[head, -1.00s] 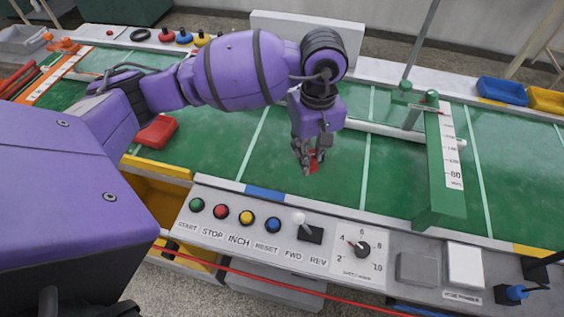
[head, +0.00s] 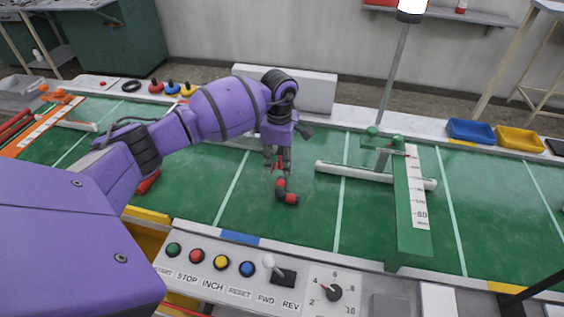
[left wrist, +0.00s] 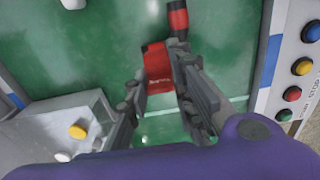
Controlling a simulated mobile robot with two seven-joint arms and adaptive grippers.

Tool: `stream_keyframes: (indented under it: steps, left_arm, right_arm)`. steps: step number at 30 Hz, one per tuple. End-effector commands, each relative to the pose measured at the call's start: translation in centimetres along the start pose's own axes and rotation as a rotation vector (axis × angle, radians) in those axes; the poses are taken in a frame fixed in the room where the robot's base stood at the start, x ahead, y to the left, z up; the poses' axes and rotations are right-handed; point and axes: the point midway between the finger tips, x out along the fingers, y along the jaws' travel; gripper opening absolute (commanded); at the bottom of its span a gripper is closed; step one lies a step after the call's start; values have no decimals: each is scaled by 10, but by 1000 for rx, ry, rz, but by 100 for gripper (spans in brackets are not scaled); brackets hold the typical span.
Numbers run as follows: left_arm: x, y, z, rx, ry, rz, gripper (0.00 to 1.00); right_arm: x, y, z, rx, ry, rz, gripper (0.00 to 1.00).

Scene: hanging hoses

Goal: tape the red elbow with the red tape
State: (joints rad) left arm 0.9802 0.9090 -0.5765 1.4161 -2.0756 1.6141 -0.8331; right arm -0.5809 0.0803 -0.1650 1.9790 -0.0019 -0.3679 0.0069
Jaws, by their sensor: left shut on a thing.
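The red elbow (head: 287,193), a short bent piece with red ends and a dark middle, lies on the green belt just in front of my left gripper (head: 276,163). Part of it shows at the top of the left wrist view (left wrist: 178,18). My left gripper is shut on the red tape (left wrist: 158,68), a flat-looking red piece with faint lettering between the fingers. In the head view only a little red shows at the fingertips. The tape and elbow look close together; I cannot tell whether they touch. My right gripper is not in view.
A control panel with buttons (head: 222,262) runs along the near edge. A green gate with a white scale (head: 417,195) and a white pipe (head: 340,171) stand to the right. Blue (head: 470,131) and yellow (head: 519,139) bins sit at the back right. The belt around the elbow is clear.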

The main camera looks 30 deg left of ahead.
Motion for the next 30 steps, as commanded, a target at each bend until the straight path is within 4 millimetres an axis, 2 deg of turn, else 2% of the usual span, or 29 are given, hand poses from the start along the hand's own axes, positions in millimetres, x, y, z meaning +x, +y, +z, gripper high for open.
stream_keyframes:
  steps: [11, 30]
  left_arm:
    - [5, -1, 0, 3, -1, -3, 0]
    - [38, -1, 0, 3, 1, -2, 0]
  right_arm:
    - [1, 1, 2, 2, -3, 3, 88]
    - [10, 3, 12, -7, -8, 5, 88]
